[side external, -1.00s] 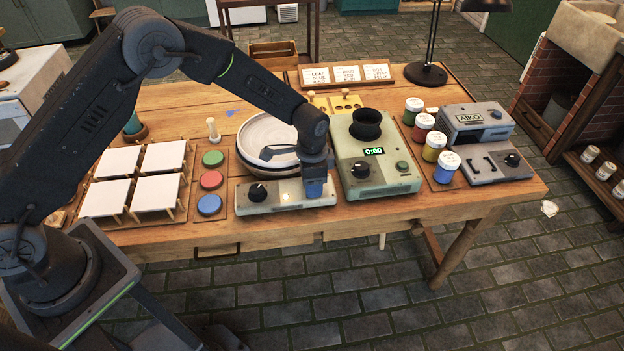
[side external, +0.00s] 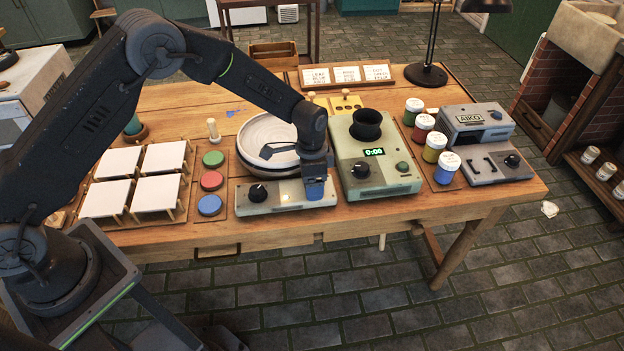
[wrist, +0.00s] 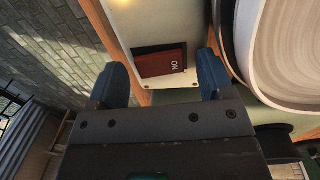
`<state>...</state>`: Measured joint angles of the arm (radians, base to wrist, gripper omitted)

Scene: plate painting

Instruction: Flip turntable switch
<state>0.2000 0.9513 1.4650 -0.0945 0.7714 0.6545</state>
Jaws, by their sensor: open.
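The turntable's grey control base (side external: 243,209) stands at the front of the table, with a black knob (side external: 257,193) on its left. A white plate (side external: 262,127) rests behind it, partly hidden by my arm. My gripper (side external: 314,189) is low over the right end of the base. In the wrist view, a dark red rocker switch (wrist: 158,64) marked ON lies between and just beyond the blue fingertips of my gripper (wrist: 161,72). The fingers are apart and hold nothing. I cannot tell whether a finger touches the switch.
Paint jars (side external: 446,167) and a grey AIKO machine (side external: 490,165) are further right. Coloured discs (side external: 210,204) and white tiles (side external: 156,192) lie to the left.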

